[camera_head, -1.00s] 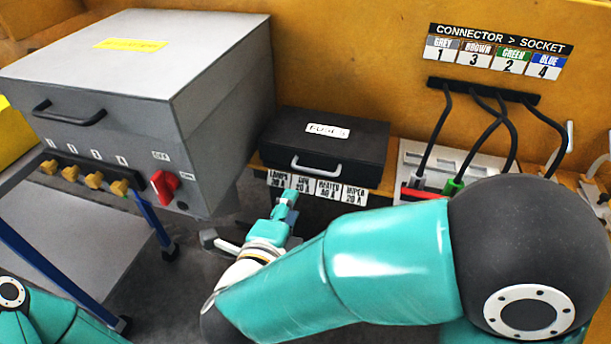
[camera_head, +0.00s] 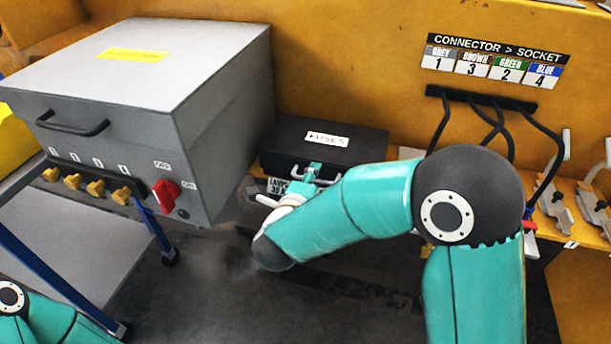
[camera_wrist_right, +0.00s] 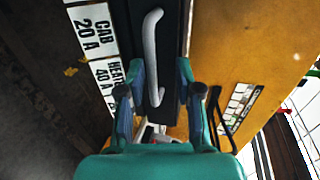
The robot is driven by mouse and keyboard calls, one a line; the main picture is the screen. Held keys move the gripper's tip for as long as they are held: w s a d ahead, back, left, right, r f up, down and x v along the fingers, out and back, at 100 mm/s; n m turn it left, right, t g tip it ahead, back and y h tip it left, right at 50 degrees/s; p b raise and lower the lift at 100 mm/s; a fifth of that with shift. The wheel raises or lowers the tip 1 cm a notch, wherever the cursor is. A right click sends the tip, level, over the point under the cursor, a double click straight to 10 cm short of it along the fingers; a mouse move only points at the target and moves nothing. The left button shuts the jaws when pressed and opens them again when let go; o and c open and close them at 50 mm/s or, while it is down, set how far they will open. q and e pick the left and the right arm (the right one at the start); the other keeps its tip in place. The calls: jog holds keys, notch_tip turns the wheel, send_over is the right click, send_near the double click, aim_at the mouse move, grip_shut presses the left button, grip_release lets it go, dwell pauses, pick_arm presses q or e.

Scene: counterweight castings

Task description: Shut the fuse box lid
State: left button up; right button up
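The black fuse box lid (camera_head: 330,140), with a white FUSES label, lies flat on its box below the yellow wall in the head view. Its pale bar handle (camera_wrist_right: 152,55) also shows in the right wrist view. My right gripper (camera_head: 310,172) is at the handle at the front of the lid. In the right wrist view my right gripper (camera_wrist_right: 160,78) has its two fingers apart, one on each side of the handle, with a gap visible. Whether a finger touches the handle I cannot tell. My right arm hides the box's right front. My left gripper is out of view.
A grey cabinet (camera_head: 150,65) with a red switch stands close to the left. A connector panel with hanging black cables (camera_head: 440,125) is to the right. Fuse labels (camera_wrist_right: 95,40) line the box's front edge. The dark floor in front is clear.

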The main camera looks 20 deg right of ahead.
jog(key=shift+w+d+f, duration=0.2)
jog(key=shift+w+d, duration=0.2)
jog(key=shift+w, duration=0.15)
grip_shut()
